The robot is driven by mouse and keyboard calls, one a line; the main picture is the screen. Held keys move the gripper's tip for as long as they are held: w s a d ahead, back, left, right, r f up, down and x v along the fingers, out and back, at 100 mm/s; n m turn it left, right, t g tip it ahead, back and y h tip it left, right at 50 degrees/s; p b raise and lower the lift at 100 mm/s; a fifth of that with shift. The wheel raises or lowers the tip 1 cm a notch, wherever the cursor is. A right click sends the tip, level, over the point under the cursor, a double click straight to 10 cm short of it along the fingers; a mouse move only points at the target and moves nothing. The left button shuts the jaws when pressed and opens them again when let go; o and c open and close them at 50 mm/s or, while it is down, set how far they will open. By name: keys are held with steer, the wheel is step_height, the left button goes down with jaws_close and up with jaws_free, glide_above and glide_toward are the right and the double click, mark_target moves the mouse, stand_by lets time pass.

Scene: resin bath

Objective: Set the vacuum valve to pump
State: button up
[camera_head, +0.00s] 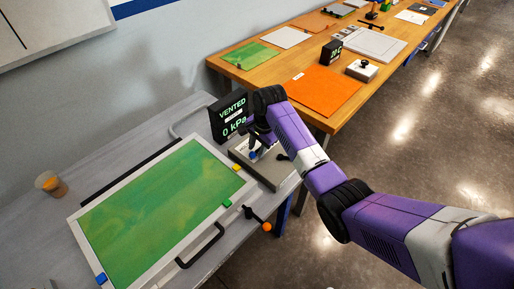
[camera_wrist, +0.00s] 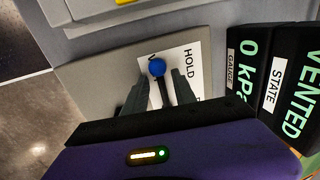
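The vacuum valve is a grey box with a white label plate (camera_wrist: 187,62) and a lever with a blue ball knob (camera_wrist: 157,68). The label shows HOLD, with other letters partly hidden. In the head view the valve box (camera_head: 278,174) sits at the bench's right end, partly covered by my arm; the blue knob (camera_head: 253,155) shows below my gripper (camera_head: 256,141). In the wrist view my gripper (camera_wrist: 159,78) is open, one finger on each side of the lever, with gaps visible. The display (camera_head: 231,115) reads VENTED and 0 kPa; it also shows in the wrist view (camera_wrist: 270,80).
A framed green panel (camera_head: 150,210) fills the bench left of the valve. A black handle (camera_head: 202,246) and an orange-tipped lever (camera_head: 266,226) are at its front edge. A cup (camera_head: 50,184) stands far left. A wooden table (camera_head: 300,48) with several items stands behind.

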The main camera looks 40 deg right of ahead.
steer(key=shift+c, duration=0.4)
jaws_close()
stand_by(0.9)
